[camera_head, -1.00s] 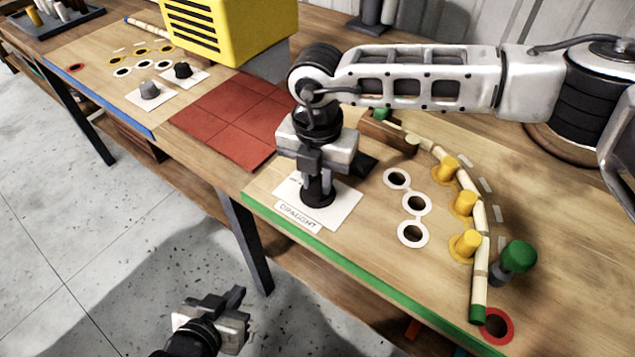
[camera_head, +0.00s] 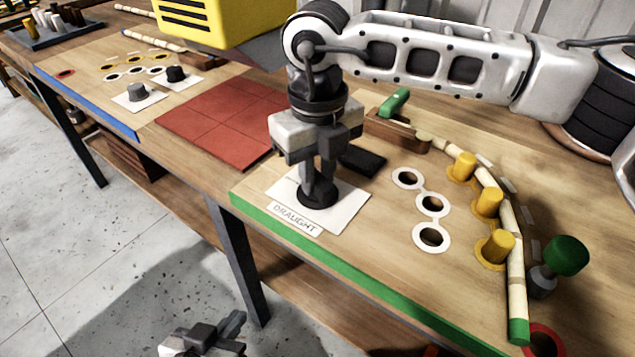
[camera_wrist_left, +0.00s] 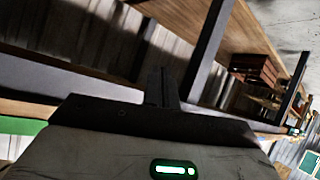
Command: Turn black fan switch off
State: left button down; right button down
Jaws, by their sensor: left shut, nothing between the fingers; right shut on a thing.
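A black round knob (camera_head: 317,200) stands on a white plate (camera_head: 346,212) labelled DRAUGHT, near the table's green front edge. My right gripper (camera_head: 319,182) points straight down over it, shut on the knob, and its fingers hide most of the knob's top. My left gripper (camera_head: 210,334) is low at the bottom edge, in front of the table, shut and empty. Its closed fingers also show in the left wrist view (camera_wrist_left: 168,88). A second black knob (camera_head: 175,74) and a grey knob (camera_head: 137,91) stand on white plates at the further work area.
Yellow pegs (camera_head: 487,201) stand along a curved rattan strip (camera_head: 516,270) at the right, near a green-topped knob (camera_head: 566,255). A wooden plane-like tool (camera_head: 395,125) lies behind my right gripper. Red tiles (camera_head: 215,120) and a yellow box (camera_head: 215,22) are to the left.

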aim_at(317, 179)
jog(key=shift+n+b, duration=1)
jog(key=shift+n, duration=1)
jog(key=shift+r, duration=0.1)
jog(key=c, duration=1.3)
grip_release()
notch_tip(317, 179, up, 16)
jog(key=shift+f+p, duration=0.1)
jog(key=shift+p, duration=0.35)
jog(key=shift+s, duration=0.1)
